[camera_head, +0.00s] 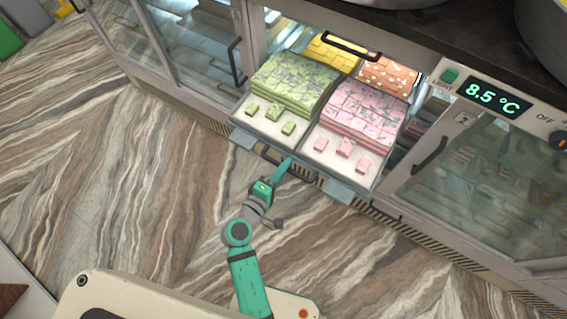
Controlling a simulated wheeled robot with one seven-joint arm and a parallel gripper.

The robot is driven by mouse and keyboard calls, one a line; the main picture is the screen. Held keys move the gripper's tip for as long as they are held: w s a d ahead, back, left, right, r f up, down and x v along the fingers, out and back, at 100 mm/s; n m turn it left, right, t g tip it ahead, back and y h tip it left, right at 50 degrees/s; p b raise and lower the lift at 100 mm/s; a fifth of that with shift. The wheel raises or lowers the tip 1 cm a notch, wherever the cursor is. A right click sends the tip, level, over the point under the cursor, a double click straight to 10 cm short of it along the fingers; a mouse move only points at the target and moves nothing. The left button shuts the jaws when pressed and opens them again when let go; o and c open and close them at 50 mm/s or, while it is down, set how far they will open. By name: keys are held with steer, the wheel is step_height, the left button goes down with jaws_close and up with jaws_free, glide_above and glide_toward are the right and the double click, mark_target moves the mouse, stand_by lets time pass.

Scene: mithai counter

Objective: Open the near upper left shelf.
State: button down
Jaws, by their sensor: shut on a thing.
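A shelf (303,165) of the glass-fronted counter stands pulled out over the floor. It carries green sweets (290,85) on the left and pink sweets (362,108) on the right, with loose pieces along its front. A dark bar handle (267,156) runs along its front edge. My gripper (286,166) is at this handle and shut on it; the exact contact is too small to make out. The wrist and teal arm reach up to it from below.
Yellow (332,52) and orange sweets (387,76) lie further back inside the counter. A closed glass door with a handle (430,155) is to the right, below the 8.5 °C display (493,99). Glass doors (190,45) stand left. The patterned floor (110,165) is clear on the left.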

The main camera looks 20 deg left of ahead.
steer(key=shift+a, duration=0.1)
steer(key=c, duration=1.8)
jaws_free()
steer(key=shift+o, duration=0.2)
steer(key=v, duration=1.1)
steer(key=shift+f, duration=0.1)
